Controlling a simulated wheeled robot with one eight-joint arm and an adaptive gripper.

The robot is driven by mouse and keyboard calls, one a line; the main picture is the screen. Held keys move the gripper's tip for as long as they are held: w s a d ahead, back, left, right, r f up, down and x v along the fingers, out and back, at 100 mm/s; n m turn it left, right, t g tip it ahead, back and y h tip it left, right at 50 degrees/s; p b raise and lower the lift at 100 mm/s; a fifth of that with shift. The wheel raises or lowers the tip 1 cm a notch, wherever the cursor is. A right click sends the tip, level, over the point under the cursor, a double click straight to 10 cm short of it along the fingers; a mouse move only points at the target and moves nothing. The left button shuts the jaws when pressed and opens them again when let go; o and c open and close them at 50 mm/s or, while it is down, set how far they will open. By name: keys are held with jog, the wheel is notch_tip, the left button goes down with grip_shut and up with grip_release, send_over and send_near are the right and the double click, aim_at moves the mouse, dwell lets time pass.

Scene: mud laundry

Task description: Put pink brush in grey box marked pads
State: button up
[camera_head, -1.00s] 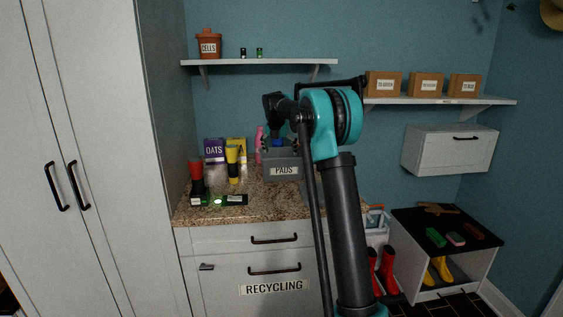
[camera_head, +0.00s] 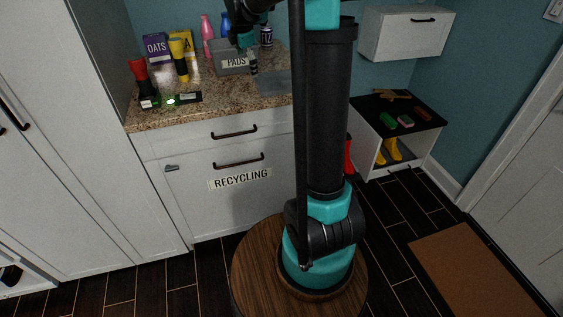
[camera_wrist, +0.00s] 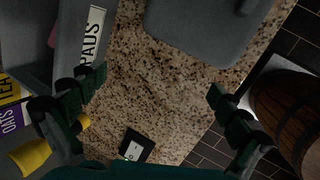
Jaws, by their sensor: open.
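A small brush with a pinkish top (camera_head: 405,121) lies on the black top of the low bench at right, between a green brush (camera_head: 388,119) and a reddish-brown one (camera_head: 423,114). The grey box marked PADS (camera_head: 234,64) stands on the granite counter. Its labelled wall also shows at the left of the wrist view (camera_wrist: 92,38). My gripper (camera_wrist: 157,92) is open and empty, pointing down over the counter beside the box. In the head view my arm partly hides it. The brush is far from my gripper.
A flat grey item (camera_head: 274,83) lies on the counter right of the box. Oats, bottles and a torch (camera_head: 139,70) crowd the counter's left. A barrel-like wooden thing (camera_wrist: 288,105) shows at the wrist view's right. Dark floor is open before the bench; a brown mat (camera_head: 480,265) lies right.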

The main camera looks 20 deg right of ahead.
jog(key=s+f+m, duration=0.6)
jog(key=s, duration=0.5)
jog(key=s+d+f+m, duration=0.1)
jog(key=s+f+m, duration=0.5)
jog(key=s, duration=0.6)
jog(key=s+d+f+m+y, duration=0.1)
jog(key=s+f+m, duration=0.5)
jog(key=s, duration=0.6)
jog(key=shift+s+f+m, duration=0.2)
jog(key=shift+f+m, duration=0.2)
jog(key=shift+m, duration=0.6)
